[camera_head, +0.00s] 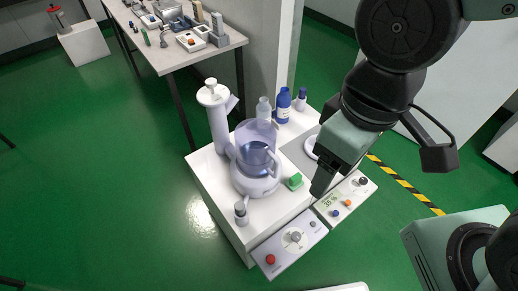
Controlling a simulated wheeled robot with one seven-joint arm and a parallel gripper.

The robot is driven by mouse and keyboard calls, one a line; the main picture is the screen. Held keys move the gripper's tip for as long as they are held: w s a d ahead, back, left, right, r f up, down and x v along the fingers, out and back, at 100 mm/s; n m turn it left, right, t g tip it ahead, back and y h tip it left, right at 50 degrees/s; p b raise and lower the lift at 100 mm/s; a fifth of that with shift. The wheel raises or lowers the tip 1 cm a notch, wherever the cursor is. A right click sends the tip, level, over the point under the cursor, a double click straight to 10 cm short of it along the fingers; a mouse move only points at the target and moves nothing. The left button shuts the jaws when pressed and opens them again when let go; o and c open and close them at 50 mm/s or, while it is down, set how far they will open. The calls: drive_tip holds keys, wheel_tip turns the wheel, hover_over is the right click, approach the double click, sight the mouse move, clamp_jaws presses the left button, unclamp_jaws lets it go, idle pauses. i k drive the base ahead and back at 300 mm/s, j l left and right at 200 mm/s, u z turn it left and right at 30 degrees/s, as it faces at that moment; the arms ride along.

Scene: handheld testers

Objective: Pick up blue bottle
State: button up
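A dark blue bottle (283,107) with a pale label stands upright at the back of the white bench (225,208). A clear bottle (263,109) stands just left of it, and a small bottle with a dark blue cap (301,100) stands just right of it. My gripper (317,192) points down over the front right part of the bench, nearer the camera than the blue bottle and apart from it. Its dark fingers appear close together from this side, so their opening cannot be made out. No object shows between them.
A large glass vessel (256,170) with a tall white-topped column (218,120) fills the bench's left half. A green block (294,181) lies beside it. Control panels (291,240) line the front edge. A wall edge rises behind the bottles.

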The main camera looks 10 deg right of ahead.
sight(284, 98)
drive_tip(key=i+l+u, duration=0.35)
drive_tip(key=l, duration=0.3)
drive_tip(key=i+l+u, duration=0.15)
drive_tip(key=l, duration=0.2)
drive_tip(key=i+l+u, duration=0.15)
drive_tip(key=l, duration=0.25)
drive_tip(key=i+l+u, duration=0.2)
drive_tip(key=l, duration=0.2)
drive_tip(key=l+u, duration=0.15)
drive_tip(key=l, duration=0.25)
